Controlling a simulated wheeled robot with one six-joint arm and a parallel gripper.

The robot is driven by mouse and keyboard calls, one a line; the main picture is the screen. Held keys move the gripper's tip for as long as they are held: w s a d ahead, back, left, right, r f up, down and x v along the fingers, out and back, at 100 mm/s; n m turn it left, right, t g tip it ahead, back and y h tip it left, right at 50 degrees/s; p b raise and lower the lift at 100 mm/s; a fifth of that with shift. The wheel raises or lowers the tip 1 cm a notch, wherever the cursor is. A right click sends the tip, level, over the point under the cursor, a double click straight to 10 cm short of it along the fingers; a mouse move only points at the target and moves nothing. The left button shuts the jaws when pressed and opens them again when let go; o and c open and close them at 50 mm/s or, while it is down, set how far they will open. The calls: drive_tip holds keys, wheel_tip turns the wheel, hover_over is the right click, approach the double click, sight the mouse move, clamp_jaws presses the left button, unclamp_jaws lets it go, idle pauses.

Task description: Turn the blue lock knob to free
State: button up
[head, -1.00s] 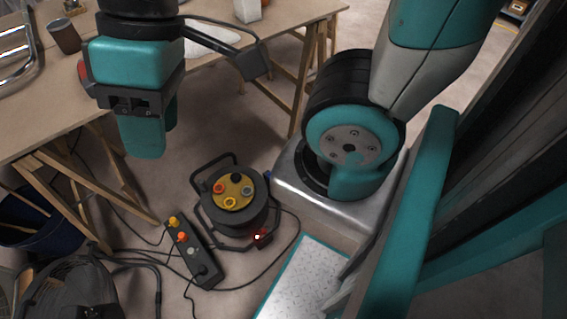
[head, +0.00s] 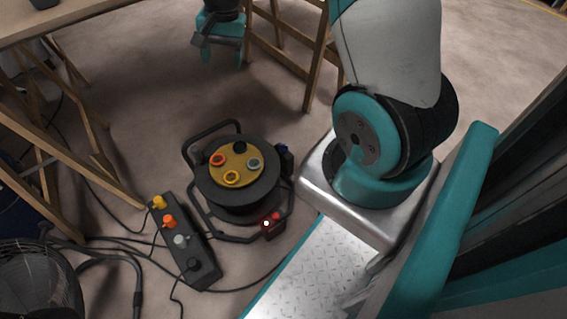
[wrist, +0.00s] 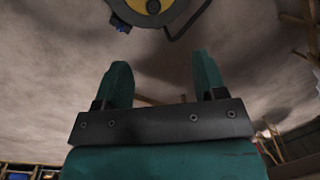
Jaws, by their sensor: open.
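A black cable reel (head: 238,199) with a yellow round face stands on the floor in the middle of the head view. A small blue knob (head: 286,153) sits at its right side, partly hidden by shadow; its setting cannot be read. In the wrist view the blue part (wrist: 123,27) shows at the left edge of the reel, near the top. My gripper (head: 222,58) is open and empty, beyond and above the reel in the head view. Its two teal fingers (wrist: 162,72) point toward the reel in the wrist view, apart from it and from the knob.
A power strip (head: 183,241) with several coloured knobs lies left of the reel, with cables around it. A red-lit box (head: 270,224) is at the reel's front. Wooden trestle legs (head: 86,150) stand left and behind. A fan (head: 38,285) is at lower left.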

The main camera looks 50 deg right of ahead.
drive_tip(key=d+f+m+b, duration=0.2)
drive_tip(key=d+f+b, duration=0.15)
drive_tip(key=f, duration=0.45)
drive_tip(key=d+f+m+b, duration=0.25)
drive_tip(key=d+f, duration=0.25)
drive_tip(key=f, duration=0.3)
drive_tip(key=m+g+h+b, duration=0.1)
drive_tip(key=m+b, duration=0.4)
drive_tip(key=b, duration=0.3)
hover_over(284, 145)
wheel_tip(284, 145, down, 17)
drive_tip(key=shift+m, duration=0.25)
wheel_tip(284, 145, down, 17)
drive_tip(key=b, duration=0.9)
drive_tip(key=shift+f, duration=0.1)
drive_tip(key=c, duration=0.9)
